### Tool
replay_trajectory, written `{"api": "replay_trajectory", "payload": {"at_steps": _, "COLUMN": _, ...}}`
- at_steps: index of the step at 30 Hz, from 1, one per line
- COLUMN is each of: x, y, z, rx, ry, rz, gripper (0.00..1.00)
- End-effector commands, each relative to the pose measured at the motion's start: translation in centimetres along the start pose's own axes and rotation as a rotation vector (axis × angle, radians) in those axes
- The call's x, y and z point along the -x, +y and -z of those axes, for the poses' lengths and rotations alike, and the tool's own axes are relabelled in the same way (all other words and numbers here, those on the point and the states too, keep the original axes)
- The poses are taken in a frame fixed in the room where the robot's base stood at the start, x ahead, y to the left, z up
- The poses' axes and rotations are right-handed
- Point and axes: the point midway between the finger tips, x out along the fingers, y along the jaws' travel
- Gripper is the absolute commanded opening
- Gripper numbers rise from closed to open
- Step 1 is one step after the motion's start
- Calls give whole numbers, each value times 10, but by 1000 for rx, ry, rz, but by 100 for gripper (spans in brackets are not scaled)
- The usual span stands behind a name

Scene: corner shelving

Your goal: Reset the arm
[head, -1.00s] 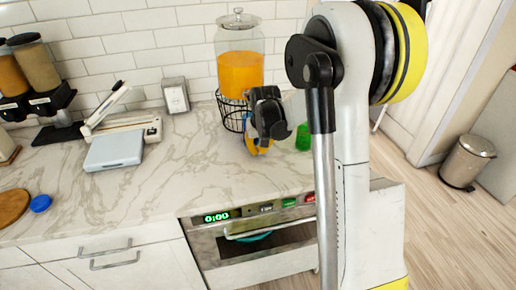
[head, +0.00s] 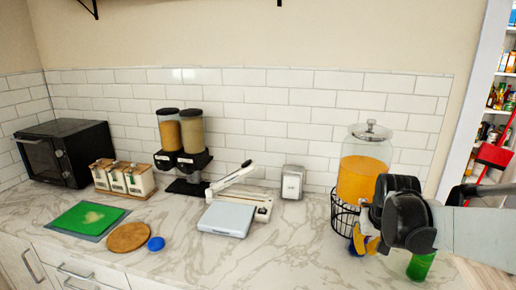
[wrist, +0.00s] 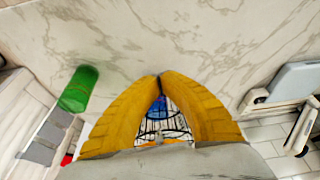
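My gripper (head: 362,240) is at the right of the head view, in front of the juice dispenser (head: 362,178) and above the counter (head: 285,245). My arm reaches in from the right edge. In the wrist view, the yellow fingers of my gripper (wrist: 159,77) lean together and meet at the tips. Nothing is seen held between them. The dispenser's wire stand shows through the gap between the fingers.
A green can (head: 421,266) stands close beside my gripper, also in the wrist view (wrist: 79,88). Left along the counter are a grey scale (head: 226,219), napkin holder (head: 292,182), cereal dispensers (head: 180,135), cutting boards and a microwave (head: 62,150). The front middle counter is clear.

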Motion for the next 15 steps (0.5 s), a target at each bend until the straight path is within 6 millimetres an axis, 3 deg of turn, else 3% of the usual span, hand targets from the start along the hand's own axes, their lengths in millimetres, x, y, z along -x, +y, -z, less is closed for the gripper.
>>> {"api": "replay_trajectory", "payload": {"at_steps": 3, "x": 39, "y": -28, "z": -35, "rx": 43, "ry": 53, "rz": 15, "gripper": 0}}
{"api": "replay_trajectory", "payload": {"at_steps": 6, "x": 65, "y": -47, "z": -67, "rx": 75, "ry": 102, "rz": 29, "gripper": 0}}
{"api": "replay_trajectory", "payload": {"at_steps": 10, "x": 87, "y": -66, "z": -111, "rx": 116, "ry": 163, "rz": 51, "gripper": 0}}
{"api": "replay_trajectory", "payload": {"at_steps": 15, "x": 97, "y": -82, "z": -159, "rx": 159, "ry": 229, "rz": 79, "gripper": 0}}
